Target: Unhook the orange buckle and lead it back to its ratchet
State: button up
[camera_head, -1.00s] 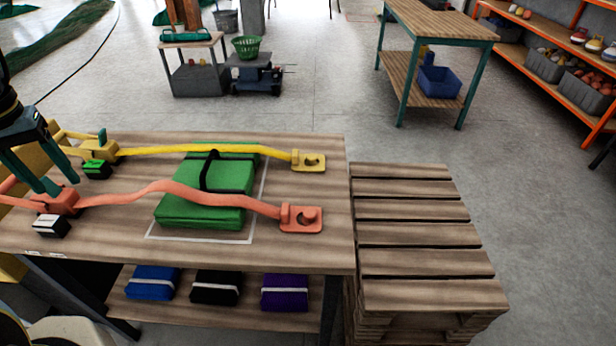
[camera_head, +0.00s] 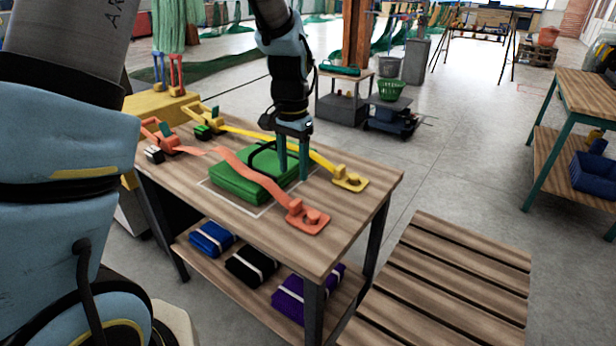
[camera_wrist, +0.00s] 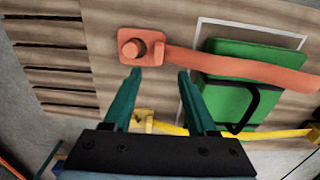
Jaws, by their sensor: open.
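The orange buckle (camera_head: 307,217) lies at the table's near right edge, hooked around a peg, and also shows in the wrist view (camera_wrist: 155,59). Its orange strap (camera_head: 245,175) runs across the green bundle (camera_head: 232,185) to the orange ratchet (camera_head: 166,146) at the table's far left. The ratchet is outside the wrist view. My gripper (camera_head: 292,178) is open and empty, pointing down beside the bundle, between the orange and yellow straps. In the wrist view its fingertips (camera_wrist: 160,73) lie just below the orange buckle and strap, apart from them.
A black loop (camera_head: 262,155) stands up from the bundle. A slatted wooden stack (camera_head: 445,275) stands right of the table (camera_head: 370,205).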

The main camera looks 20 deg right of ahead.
aim_at(298, 203)
jog(key=shift+s+d+f, duration=0.1)
jog(key=shift+s+f, duration=0.05)
jog(key=shift+f, duration=0.4)
notch_tip(298, 203, down, 10)
jog(key=shift+r+p, duration=0.1)
jog(key=shift+p, duration=0.9)
grip_shut()
jog(key=shift+s+d, duration=0.2)
jog(key=shift+s, duration=0.15)
jog(key=shift+r+p, duration=0.3)
jog(key=shift+p, duration=0.05)
jog(key=shift+r, duration=0.35)
